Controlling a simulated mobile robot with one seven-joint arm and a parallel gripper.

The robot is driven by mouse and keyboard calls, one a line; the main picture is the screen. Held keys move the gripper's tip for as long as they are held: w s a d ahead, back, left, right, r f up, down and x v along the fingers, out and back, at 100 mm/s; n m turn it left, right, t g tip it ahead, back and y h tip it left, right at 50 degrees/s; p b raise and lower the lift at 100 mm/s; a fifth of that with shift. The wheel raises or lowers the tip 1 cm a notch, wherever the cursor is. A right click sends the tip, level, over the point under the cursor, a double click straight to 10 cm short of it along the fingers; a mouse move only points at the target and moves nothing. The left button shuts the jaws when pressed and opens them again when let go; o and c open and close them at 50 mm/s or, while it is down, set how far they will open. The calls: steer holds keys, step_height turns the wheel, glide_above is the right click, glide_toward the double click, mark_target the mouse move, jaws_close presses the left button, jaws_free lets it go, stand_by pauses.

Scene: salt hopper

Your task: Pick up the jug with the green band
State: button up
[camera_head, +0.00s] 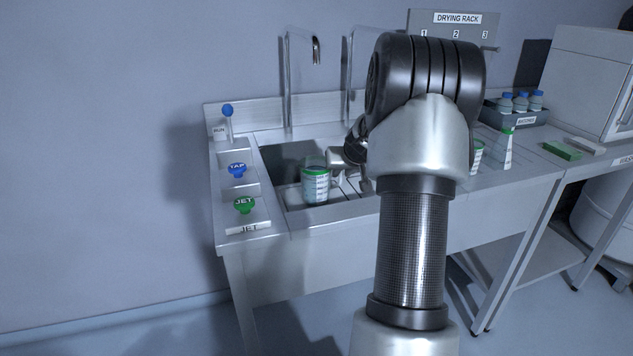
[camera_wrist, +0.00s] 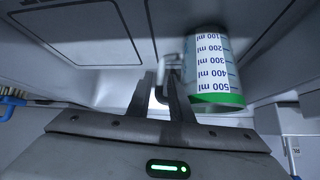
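The clear jug with the green band (camera_head: 316,187) is in the sink at its left part, with a white scale on its side. In the wrist view the jug (camera_wrist: 212,75) appears upside down in the picture, with its green band low and its handle towards my fingers. My gripper (camera_wrist: 160,78) is right at the handle side, with its fingertips close together around or beside the handle. I cannot tell whether they grip it. In the head view my gripper (camera_head: 338,160) is beside the jug, partly hidden by my arm.
Blue TAP (camera_head: 237,170) and green JET (camera_head: 244,205) knobs are on the left panel. The sink (camera_head: 282,160) has walls around the jug. Bottles sit in a grey tray (camera_head: 526,119).

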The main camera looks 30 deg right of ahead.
jaws_close()
stand_by(1.3)
steer(key=shift+r, duration=0.1)
